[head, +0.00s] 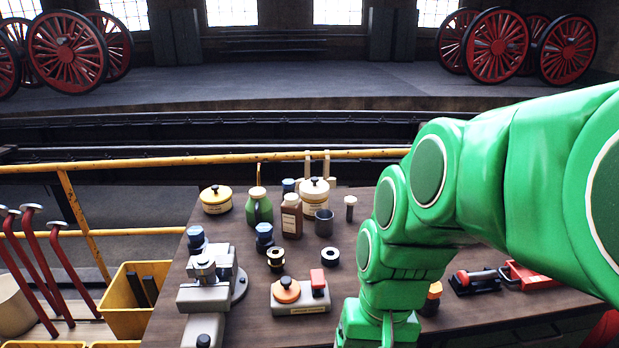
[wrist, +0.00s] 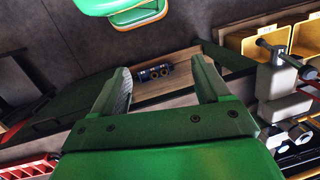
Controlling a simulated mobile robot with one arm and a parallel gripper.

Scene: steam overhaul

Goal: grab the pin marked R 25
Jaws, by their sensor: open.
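My gripper (wrist: 160,68) is open and shows in the wrist view, one green finger on each side. Between and beyond its fingers a small dark piece with round ends (wrist: 155,73) lies in a shallow wooden tray or shelf (wrist: 181,60). Nothing is held. No marking R 25 is readable in either view, so I cannot tell which thing is that pin. In the head view a headed pin or bolt (head: 350,208) stands upright on the bench (head: 240,320). My fingertips are out of sight in the head view; my green arm hides the bench's middle right.
On the bench stand a grey vise (head: 207,290), a green can (head: 259,207), a brown bottle (head: 291,216), a yellow tin (head: 215,200) and a block with an orange knob (head: 300,297). A yellow bin (head: 125,310) is left of the bench. A yellow rail (head: 130,164) runs behind.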

